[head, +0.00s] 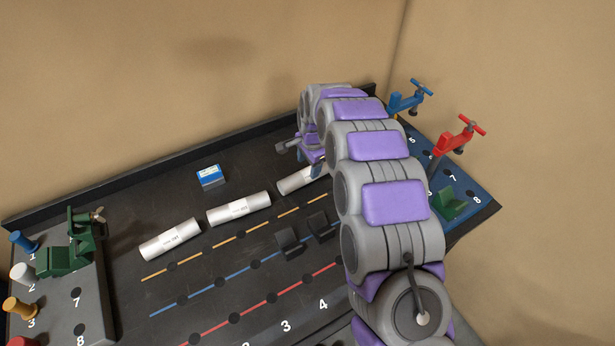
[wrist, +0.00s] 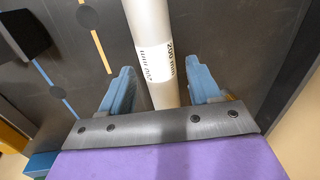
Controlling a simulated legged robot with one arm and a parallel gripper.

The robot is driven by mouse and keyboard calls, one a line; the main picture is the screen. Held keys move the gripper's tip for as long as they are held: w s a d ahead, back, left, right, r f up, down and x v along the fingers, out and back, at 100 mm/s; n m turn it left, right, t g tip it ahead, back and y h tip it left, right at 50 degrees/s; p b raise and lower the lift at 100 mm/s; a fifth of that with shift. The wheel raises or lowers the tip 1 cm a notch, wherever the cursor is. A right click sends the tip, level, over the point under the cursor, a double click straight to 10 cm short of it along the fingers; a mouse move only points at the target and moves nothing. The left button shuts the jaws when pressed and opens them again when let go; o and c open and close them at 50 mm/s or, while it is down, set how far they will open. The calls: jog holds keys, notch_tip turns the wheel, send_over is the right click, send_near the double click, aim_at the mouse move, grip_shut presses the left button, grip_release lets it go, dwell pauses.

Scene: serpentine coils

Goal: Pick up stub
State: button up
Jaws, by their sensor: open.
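A white tube (head: 297,181) lies on the dark board, partly hidden behind my arm in the head view. In the wrist view this looks like the white tube (wrist: 150,30) with a label reading 200 mm. My gripper (wrist: 160,74) is open, with one blue finger on each side of the tube and gaps showing on both sides. In the head view my gripper (head: 302,150) is partly hidden by my arm. Two other white labelled tubes, a middle one (head: 239,208) and a left one (head: 169,239), lie in line. I cannot read which is the stub.
A blue and white box (head: 210,177) lies behind the tubes. Black blocks (head: 289,241) stand in front. A blue clamp (head: 408,99) and a red clamp (head: 457,137) stand at right, a green clamp (head: 77,247) at left. A raised rim (head: 150,160) runs along the back.

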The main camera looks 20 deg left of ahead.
aim_at(309, 171)
jog(key=f+b, duration=0.1)
jog(key=f, duration=0.1)
jog(key=f+b, duration=0.1)
jog(key=f, duration=0.2)
jog(key=shift+w+a+f, duration=0.1)
jog(key=shift+w+f, duration=0.05)
jog(key=shift+w, duration=0.05)
jog(key=c, duration=1.1)
jog(key=shift+c, duration=0.2)
